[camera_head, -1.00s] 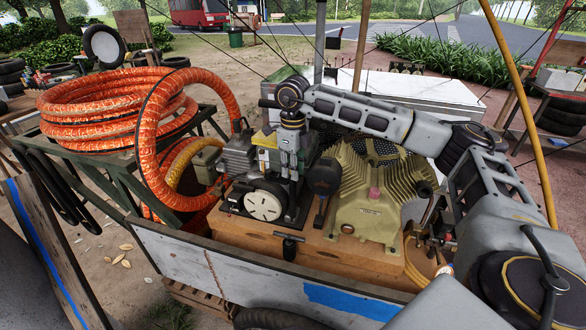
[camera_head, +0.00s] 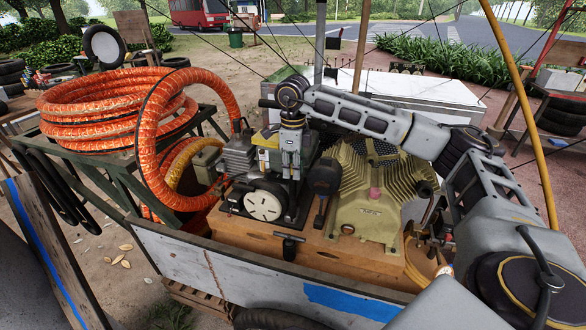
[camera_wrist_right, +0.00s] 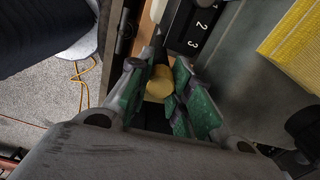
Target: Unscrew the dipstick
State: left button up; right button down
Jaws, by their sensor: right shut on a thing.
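My right gripper (camera_head: 291,172) points down among the parts of the engine (camera_head: 262,190) on the cart. In the right wrist view its green-padded fingers (camera_wrist_right: 162,92) are closed on the sides of a round yellow cap, which I take for the dipstick's head (camera_wrist_right: 160,78). The rest of the dipstick is hidden below the cap. In the head view the gripper hides the cap. I cannot tell whether the dipstick is still seated. My left gripper is not in view.
A ribbed olive compressor block (camera_head: 368,208) stands close to the right of the gripper. Coiled orange hose (camera_head: 115,105) fills the left side. The cart's grey side panel (camera_head: 225,260) runs along the front. A yellow pole (camera_head: 530,110) rises at the right.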

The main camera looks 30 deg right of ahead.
jog(key=shift+n, duration=2.7)
jog(key=shift+n, duration=0.4)
jog(key=shift+n, duration=1)
jog(key=shift+n+b, duration=0.3)
jog(key=shift+n, duration=1.1)
jog(key=shift+n, duration=1.4)
